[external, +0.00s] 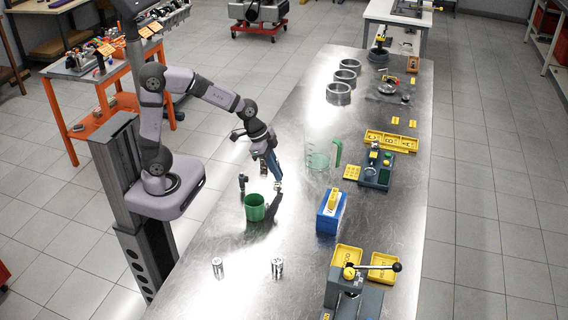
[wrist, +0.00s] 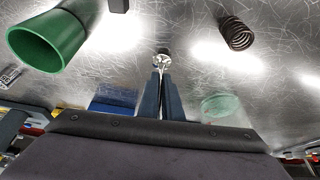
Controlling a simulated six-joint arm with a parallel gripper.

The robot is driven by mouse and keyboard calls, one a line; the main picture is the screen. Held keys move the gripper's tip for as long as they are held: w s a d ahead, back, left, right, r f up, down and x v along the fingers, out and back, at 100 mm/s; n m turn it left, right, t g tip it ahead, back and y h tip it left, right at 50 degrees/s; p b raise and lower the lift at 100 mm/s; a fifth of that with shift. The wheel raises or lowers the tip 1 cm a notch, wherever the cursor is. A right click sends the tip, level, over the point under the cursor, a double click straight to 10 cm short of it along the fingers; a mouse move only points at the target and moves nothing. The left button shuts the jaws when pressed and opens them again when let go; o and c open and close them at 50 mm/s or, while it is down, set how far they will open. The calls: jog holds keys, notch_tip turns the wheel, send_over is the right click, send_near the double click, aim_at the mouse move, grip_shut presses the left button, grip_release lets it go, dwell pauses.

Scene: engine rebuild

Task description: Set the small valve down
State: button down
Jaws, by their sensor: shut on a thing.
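My gripper (external: 277,181) points down low over the metal bench. In the wrist view its two blue fingers (wrist: 162,88) are shut on the small valve (wrist: 162,60). The valve is silver, with its round head beyond the fingertips and its thin stem between them. In the external view the valve (external: 278,187) is a small bright spot at the fingertips, close to the bench top. I cannot tell whether it touches the bench.
A green cup (external: 255,207) stands just beside my gripper, with a dark upright part (external: 242,183) near it. A dark coil spring (wrist: 236,32) is on the other side. A blue box (external: 331,212) and a green jug (external: 318,160) stand farther right. Two silver cylinders (external: 277,267) stand toward the front.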

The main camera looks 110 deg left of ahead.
jog(key=shift+f, duration=0.35)
jog(key=shift+f, duration=0.25)
jog(key=c, duration=1.9)
grip_release()
jog(key=shift+r, duration=0.1)
jog(key=shift+c, duration=0.2)
jog(key=shift+r, duration=0.35)
jog(key=v, duration=1.1)
jog(key=shift+s+r, duration=0.15)
jog(key=shift+r, duration=0.15)
